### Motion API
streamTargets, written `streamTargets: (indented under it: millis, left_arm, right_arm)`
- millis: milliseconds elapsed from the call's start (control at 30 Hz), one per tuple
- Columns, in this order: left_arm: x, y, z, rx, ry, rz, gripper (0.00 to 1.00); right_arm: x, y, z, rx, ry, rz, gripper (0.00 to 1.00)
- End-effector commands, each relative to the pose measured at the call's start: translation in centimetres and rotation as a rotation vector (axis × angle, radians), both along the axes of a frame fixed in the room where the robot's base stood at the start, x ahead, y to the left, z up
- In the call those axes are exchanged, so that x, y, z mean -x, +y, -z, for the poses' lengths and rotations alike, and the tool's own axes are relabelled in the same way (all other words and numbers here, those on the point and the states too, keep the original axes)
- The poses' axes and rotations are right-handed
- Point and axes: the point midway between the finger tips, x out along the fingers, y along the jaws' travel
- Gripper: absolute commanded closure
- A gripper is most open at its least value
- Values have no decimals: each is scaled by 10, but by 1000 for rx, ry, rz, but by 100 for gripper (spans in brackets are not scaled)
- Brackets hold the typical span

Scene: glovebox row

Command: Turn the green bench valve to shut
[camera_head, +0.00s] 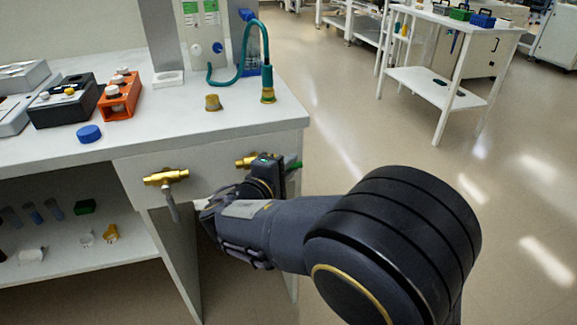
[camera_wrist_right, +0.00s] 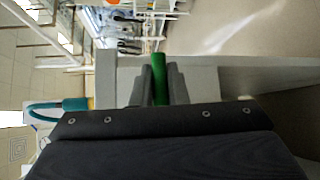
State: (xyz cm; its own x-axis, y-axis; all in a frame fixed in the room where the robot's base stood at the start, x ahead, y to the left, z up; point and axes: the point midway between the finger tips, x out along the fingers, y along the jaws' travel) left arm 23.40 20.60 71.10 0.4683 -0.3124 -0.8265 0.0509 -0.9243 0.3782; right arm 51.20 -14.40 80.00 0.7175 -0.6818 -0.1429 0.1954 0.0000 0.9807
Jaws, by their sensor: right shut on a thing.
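The green bench valve sits on the front panel of the bench at its right end, with a brass body (camera_head: 245,162) and a green lever (camera_head: 295,165). My right gripper (camera_head: 282,168) is at this valve and hides part of it. In the right wrist view the green lever (camera_wrist_right: 160,75) stands between the two dark fingers (camera_wrist_right: 160,88), which are shut on it. In the head view the lever's tip points right, roughly level. My left gripper is in neither view.
A second brass valve (camera_head: 166,176) with a grey lever hanging down is left of the green one. The bench top (camera_head: 180,120) holds a teal hose (camera_head: 267,60), a brass-coloured stopper (camera_head: 212,102), a blue cap (camera_head: 88,133) and racks.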

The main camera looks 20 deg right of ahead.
Motion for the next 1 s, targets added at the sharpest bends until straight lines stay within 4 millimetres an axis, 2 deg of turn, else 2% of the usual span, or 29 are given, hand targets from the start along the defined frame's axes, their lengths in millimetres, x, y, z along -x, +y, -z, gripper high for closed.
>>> streamTargets:
  millis: [367, 1000]
  left_arm:
    - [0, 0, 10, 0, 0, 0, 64]
    - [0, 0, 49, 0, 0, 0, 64]
  right_arm:
    - [0, 1, 12, -175, 4, 0, 100]
    - [0, 17, 46, -774, 22, 1, 100]
